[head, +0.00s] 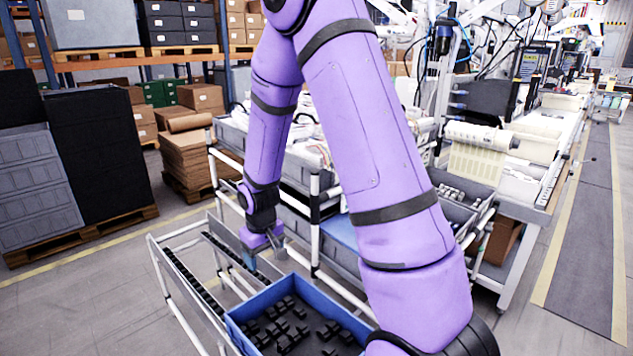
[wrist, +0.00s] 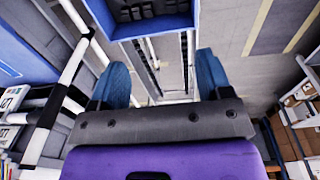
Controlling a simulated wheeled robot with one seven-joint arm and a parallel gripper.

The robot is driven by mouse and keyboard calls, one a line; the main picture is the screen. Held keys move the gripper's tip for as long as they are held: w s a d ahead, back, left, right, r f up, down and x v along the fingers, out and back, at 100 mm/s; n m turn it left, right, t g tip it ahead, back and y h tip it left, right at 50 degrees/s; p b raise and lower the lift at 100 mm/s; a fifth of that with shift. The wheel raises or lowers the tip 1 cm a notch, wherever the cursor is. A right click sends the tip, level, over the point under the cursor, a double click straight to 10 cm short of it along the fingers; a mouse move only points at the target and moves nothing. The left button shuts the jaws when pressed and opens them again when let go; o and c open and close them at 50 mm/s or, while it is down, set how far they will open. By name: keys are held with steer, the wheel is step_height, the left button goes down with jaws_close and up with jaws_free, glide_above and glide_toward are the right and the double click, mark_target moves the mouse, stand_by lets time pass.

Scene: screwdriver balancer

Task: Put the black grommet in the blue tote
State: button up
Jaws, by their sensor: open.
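The blue tote (head: 336,307) stands low at the bottom centre of the head view, with several small black parts (head: 281,322) lying loose in it. Its blue rim also shows at the top of the wrist view (wrist: 130,33). Small black pieces, seemingly black grommets (head: 196,283), line a narrow rail left of the tote. I cannot single out one grommet. My gripper (head: 264,253) points down, just beyond the tote and near the rails. In the wrist view, its blue fingers (wrist: 162,62) are wide apart with nothing held between them.
A white tube-frame rack (head: 160,262) carries the rails and tote. A second rail (head: 228,254) with dark pieces runs near my gripper. Grey bins and a workbench (head: 505,185) stand to the right. Stacked crates (head: 95,165) stand at left, with open floor between.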

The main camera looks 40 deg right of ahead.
steer(key=s+a+r+t, duration=0.1)
steer(key=s+r, duration=0.4)
steer(key=r, duration=0.6)
steer(key=s+a+r+t, duration=0.15)
steer(key=s+r, duration=0.35)
steer(key=r, duration=0.5)
steer(key=s+a+r+t, duration=0.1)
steer(key=s+r, duration=0.3)
steer(key=s, duration=0.3)
steer(key=s+a+r, duration=0.1)
steer(key=s+r, duration=0.4)
steer(key=s, duration=0.3)
steer(key=shift+a+t, duration=0.25)
steer(key=shift+t, duration=0.1)
